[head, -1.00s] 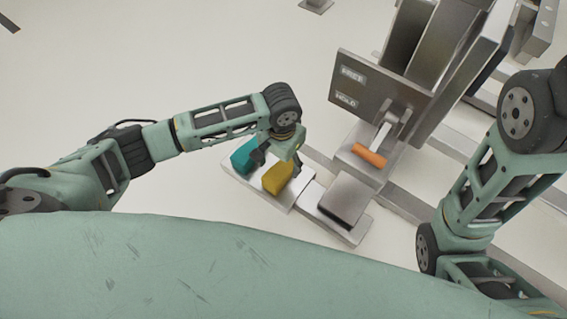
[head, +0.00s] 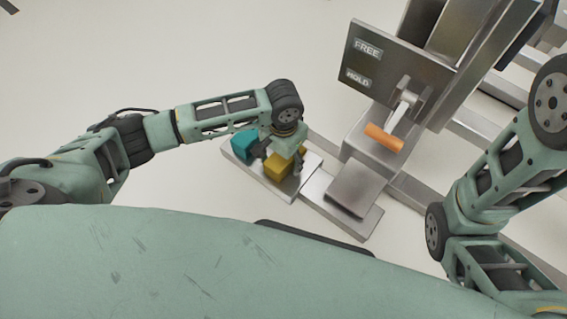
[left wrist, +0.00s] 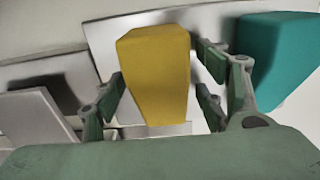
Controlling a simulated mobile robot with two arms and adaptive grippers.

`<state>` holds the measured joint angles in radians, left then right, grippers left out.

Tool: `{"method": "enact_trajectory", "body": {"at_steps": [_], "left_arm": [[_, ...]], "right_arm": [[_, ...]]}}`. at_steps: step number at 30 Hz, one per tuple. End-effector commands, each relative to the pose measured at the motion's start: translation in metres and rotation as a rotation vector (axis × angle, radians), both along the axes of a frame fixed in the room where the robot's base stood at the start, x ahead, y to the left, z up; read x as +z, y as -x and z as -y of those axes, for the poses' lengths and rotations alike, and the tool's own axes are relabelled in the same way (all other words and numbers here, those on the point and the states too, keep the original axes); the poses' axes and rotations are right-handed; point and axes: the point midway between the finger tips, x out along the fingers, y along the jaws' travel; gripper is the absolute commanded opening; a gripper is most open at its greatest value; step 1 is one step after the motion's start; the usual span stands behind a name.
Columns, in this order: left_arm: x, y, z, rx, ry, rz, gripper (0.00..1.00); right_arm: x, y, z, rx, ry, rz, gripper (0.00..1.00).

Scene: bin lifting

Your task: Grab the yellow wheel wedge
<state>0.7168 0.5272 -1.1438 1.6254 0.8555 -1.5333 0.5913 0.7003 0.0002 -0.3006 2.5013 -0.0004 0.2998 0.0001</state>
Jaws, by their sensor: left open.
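The yellow wheel wedge (head: 280,168) sits on a light metal tray (head: 302,183), beside a teal wedge (head: 243,145). My left gripper (head: 278,160) is directly above the yellow wedge and partly covers it in the head view. In the left wrist view, the yellow wedge (left wrist: 157,75) stands between the open fingers of my left gripper (left wrist: 160,95), with a visible gap on the right and the left finger close to its side. The teal wedge (left wrist: 280,60) is outside the fingers to the right. My right arm shows at the right; its gripper is out of the picture.
A metal machine with a panel marked FREE and HOLD (head: 385,65) stands to the right. It has an orange-handled lever (head: 384,138) and a grey pedal-like plate (head: 355,190) right of the tray. Open floor lies to the left.

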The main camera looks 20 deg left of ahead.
Motion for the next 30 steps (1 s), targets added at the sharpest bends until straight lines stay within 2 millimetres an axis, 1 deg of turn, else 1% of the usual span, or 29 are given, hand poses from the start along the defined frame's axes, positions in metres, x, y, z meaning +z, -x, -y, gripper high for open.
{"method": "enact_trajectory", "body": {"at_steps": [5,26,30], "left_arm": [[0.0013,-0.0003,-0.0001,0.001,0.0,0.0,0.66],[0.0011,-0.0002,-0.0003,0.001,-0.001,0.0,0.04],[0.0017,-0.0007,-0.0002,0.001,-0.001,0.001,0.04]], "right_arm": [[0.0012,0.0,0.0,0.0,0.0,0.0,0.4],[0.0012,-0.0005,0.0,0.0,0.0,-0.001,0.4],[0.0013,-0.0006,0.0,0.0,0.0,-0.001,0.4]]}}
